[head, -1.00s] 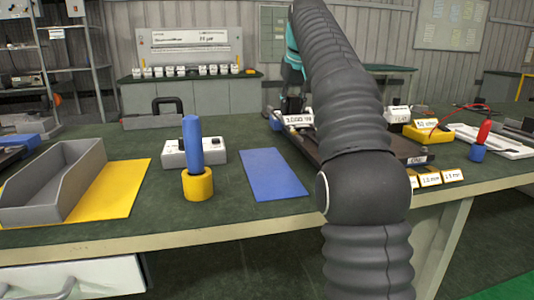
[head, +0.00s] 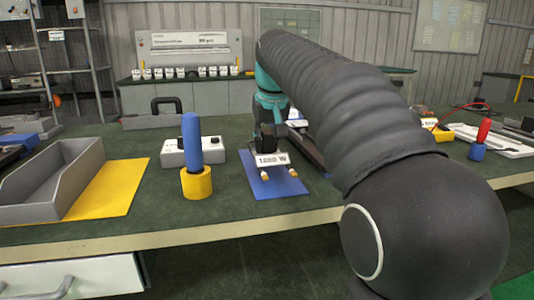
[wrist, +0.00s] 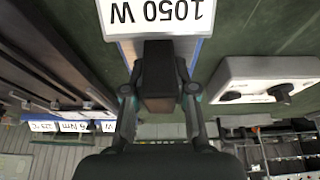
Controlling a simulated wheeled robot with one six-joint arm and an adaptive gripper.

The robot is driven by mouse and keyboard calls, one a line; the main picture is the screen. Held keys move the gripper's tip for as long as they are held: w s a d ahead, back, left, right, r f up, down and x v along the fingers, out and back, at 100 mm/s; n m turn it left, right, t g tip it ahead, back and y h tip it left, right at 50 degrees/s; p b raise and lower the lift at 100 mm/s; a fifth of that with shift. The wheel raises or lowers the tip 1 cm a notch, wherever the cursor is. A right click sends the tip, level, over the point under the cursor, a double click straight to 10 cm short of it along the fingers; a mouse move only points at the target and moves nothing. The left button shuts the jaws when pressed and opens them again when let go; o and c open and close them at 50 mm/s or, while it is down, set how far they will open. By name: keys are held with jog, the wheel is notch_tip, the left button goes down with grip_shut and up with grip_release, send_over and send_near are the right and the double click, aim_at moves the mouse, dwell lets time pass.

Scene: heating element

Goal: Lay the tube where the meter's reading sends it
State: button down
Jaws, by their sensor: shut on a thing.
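My gripper (head: 271,138) is shut on the tube, which bears a white "1050 W" label (head: 272,160). Pale end parts show below the label; the rest of the tube is mostly hidden. It is over the blue mat (head: 270,188), low down; I cannot tell whether it touches. In the wrist view the label (wrist: 157,15) is upside down in front of my gripper (wrist: 158,85), with blue mat edges beside it. A yellow meter (head: 437,134) stands at the right, partly hidden by my arm; its reading is not visible now.
A blue rod stands in a yellow holder (head: 196,183) left of the mat. A white box with knobs (head: 174,154) is behind it. A red probe (head: 483,130) stands in a blue holder at the right.

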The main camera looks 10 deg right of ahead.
jog(key=shift+f, duration=1.2)
jog(key=c, duration=0.9)
grip_release()
jog(key=shift+f, duration=0.1)
jog(key=p+v, duration=0.1)
jog(key=v, duration=1.1)
